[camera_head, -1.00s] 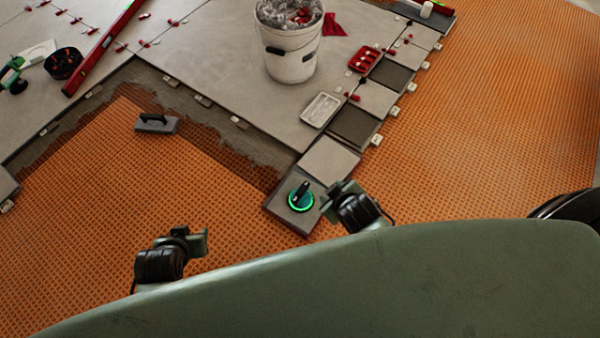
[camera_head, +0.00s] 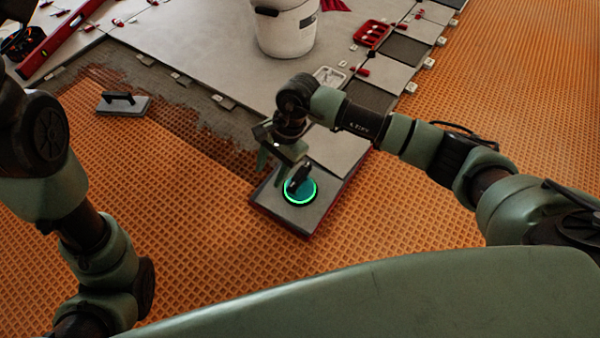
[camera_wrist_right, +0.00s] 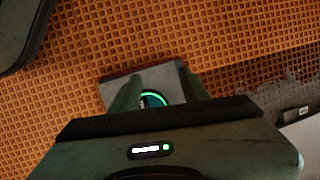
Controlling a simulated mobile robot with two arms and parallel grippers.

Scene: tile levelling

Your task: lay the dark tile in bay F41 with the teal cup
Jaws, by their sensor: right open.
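My right gripper (camera_head: 275,172) is open beside and slightly above the cup's handle. In the right wrist view the cup (camera_wrist_right: 152,99) shows between the two spread fingers (camera_wrist_right: 158,92), partly hidden by them. I see no grip on the handle. My left arm stands at the left edge; its gripper is not visible. The bay tags are too small to read.
A pale tile (camera_head: 338,150) lies just behind the cup's tile. A white bucket (camera_head: 285,35), red tray (camera_head: 372,34) and white tray (camera_head: 329,78) stand on the laid floor. A float (camera_head: 123,104) lies at the left. Orange matting (camera_head: 190,225) is open around the cup's tile.

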